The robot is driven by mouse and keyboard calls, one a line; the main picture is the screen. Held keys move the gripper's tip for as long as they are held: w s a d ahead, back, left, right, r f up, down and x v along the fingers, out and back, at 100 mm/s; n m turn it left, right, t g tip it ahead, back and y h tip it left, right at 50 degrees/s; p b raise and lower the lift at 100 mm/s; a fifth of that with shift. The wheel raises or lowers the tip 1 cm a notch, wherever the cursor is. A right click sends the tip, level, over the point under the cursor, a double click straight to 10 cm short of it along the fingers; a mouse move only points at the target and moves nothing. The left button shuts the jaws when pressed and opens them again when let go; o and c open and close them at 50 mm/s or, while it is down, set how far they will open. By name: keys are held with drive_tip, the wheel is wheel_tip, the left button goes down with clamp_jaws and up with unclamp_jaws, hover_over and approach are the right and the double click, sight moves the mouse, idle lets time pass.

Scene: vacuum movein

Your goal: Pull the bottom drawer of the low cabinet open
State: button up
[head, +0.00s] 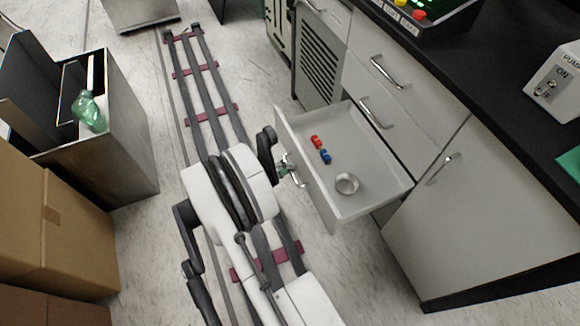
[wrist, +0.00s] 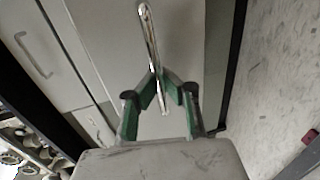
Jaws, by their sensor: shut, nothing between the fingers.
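The low cabinet (head: 412,107) stands under the black counter at the right in the head view. Its bottom drawer (head: 375,178) is pulled well out, with its inside showing. A red piece, a blue piece and a small round metal dish (head: 347,184) lie in it. My gripper (head: 284,164) is at the drawer's front, by its bar handle (head: 297,178). In the wrist view my gripper (wrist: 165,82) has its green fingertips close together across the lower part of the metal handle (wrist: 148,35). The fingers are shut with nothing held; whether they touch the handle I cannot tell.
Two shut drawers with handles (head: 390,72) are above the open one, and a shut door (head: 470,200) is to its right. Floor rails (head: 205,95) run behind my arm. Cardboard boxes (head: 55,220) and a metal bin (head: 125,145) stand at the left.

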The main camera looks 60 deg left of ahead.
drive_tip(key=o, duration=0.6)
drive_tip(key=shift+o, duration=0.2)
drive_tip(key=shift+s, duration=0.1)
drive_tip(key=v, duration=1.1)
drive_tip(key=shift+s, duration=0.4)
drive_tip(key=shift+a+r, duration=0.1)
